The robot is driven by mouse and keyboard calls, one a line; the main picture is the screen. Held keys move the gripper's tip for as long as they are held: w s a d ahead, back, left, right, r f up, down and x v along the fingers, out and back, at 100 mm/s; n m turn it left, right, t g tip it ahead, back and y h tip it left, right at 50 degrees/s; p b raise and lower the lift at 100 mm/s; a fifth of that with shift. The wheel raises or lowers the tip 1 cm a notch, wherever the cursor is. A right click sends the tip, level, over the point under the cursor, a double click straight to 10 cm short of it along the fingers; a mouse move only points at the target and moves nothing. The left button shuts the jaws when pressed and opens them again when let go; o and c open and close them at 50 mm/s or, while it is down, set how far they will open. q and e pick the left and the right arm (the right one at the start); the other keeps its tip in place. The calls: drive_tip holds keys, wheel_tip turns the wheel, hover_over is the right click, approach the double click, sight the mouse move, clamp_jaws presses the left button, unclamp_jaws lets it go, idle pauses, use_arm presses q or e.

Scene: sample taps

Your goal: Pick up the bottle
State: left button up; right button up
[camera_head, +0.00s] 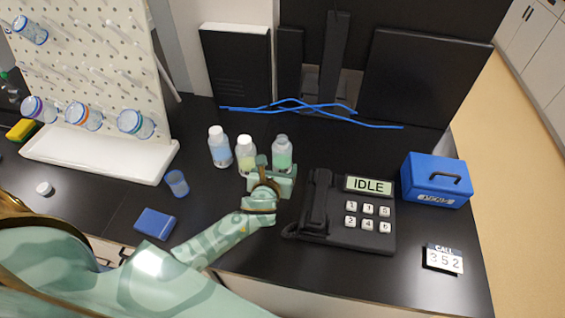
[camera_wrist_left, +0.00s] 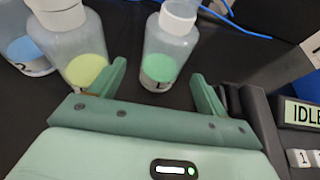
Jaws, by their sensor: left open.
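Three white-capped clear bottles stand upright on the black counter: a bottle with blue liquid (camera_head: 219,147), a bottle with yellow liquid (camera_head: 245,154) and a bottle with green liquid (camera_head: 281,154). My left gripper (camera_head: 272,166) is open in front of the yellow and green bottles. In the left wrist view the green bottle (camera_wrist_left: 168,52) stands ahead of the gap between the fingers (camera_wrist_left: 158,85), nearer the left finger. The yellow bottle (camera_wrist_left: 76,52) is just outside the left finger, which hides part of its base. My right gripper is not in view.
A black phone (camera_head: 340,212) with an IDLE screen stands close to the right of my left gripper. A blue cash box (camera_head: 436,180) and a number card (camera_head: 443,259) are farther right. A blue cup (camera_head: 177,183), blue block (camera_head: 155,223) and white drying-rack tray (camera_head: 95,155) are left. Blue cables (camera_head: 300,108) lie behind.

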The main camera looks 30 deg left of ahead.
sight(281, 144)
use_arm(q)
drive_tip(key=shift+w+a+f, duration=0.1)
drive_tip(key=shift+w+f, duration=0.15)
drive_tip(key=shift+w, duration=0.35)
drive_tip(key=b+x, duration=0.1)
drive_tip(key=x, duration=0.3)
drive_tip(key=shift+b, duration=0.35)
drive_tip(key=shift+w, duration=0.4)
drive_tip(key=shift+s, duration=0.15)
drive_tip(key=shift+c, duration=1)
drive_tip(key=c, duration=0.9)
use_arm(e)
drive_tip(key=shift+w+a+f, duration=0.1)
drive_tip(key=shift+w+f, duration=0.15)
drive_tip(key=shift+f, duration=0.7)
use_arm(q)
drive_tip(key=shift+r, duration=0.1)
drive_tip(key=shift+r+p, duration=1.8)
drive_tip(key=shift+r, duration=1.7)
drive_tip(key=shift+r+p, duration=0.6)
drive_tip(key=shift+r, duration=0.85)
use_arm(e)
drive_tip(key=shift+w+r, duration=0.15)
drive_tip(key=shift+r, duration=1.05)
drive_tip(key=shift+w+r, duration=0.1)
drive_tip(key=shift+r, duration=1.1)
